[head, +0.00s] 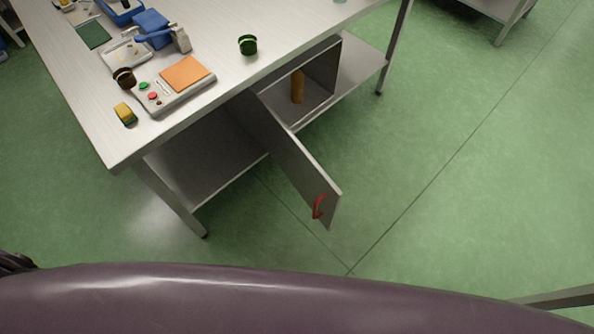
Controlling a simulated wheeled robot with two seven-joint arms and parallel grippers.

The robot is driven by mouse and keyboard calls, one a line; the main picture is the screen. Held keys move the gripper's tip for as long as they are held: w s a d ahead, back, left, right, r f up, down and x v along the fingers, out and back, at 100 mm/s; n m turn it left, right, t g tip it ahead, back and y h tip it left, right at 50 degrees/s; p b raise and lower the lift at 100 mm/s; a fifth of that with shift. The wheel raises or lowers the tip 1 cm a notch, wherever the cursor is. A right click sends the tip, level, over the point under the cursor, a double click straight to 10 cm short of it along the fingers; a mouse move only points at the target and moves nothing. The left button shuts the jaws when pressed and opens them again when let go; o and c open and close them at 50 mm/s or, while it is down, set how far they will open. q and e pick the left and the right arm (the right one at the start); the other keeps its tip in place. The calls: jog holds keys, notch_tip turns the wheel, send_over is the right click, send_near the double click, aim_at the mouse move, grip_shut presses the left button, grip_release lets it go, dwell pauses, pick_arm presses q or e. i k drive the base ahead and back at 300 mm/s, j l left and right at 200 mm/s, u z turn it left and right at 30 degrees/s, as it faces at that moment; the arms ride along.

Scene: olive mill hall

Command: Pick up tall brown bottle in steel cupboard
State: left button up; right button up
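The steel cupboard (321,71) sits under the steel table, on its lower shelf. Its door (290,158) stands wide open and reaches out toward me, with a red handle (318,207) near its free end. Inside the cupboard is a tall, upright, orange-brown object (297,87), which looks like the brown bottle. Its top is close to the cupboard's upper edge, and its fine shape is too small to tell. Neither gripper can be made out in the head view. A dark ribbed part shows at the lower left edge.
The steel table (215,40) holds a device with an orange pad (185,73), a dark green cup (248,45), a brown cup (124,77), a yellow block (125,113) and blue items. Green floor (430,190) is clear right of the door. Another table (497,10) stands at upper right.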

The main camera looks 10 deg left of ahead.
aim_at(297, 77)
jog(key=u, duration=0.55)
jog(key=i+l+u, duration=0.1)
jog(key=l+u, duration=0.6)
jog(key=u, duration=0.2)
jog(key=l+u, duration=0.45)
jog(key=i+j, duration=0.05)
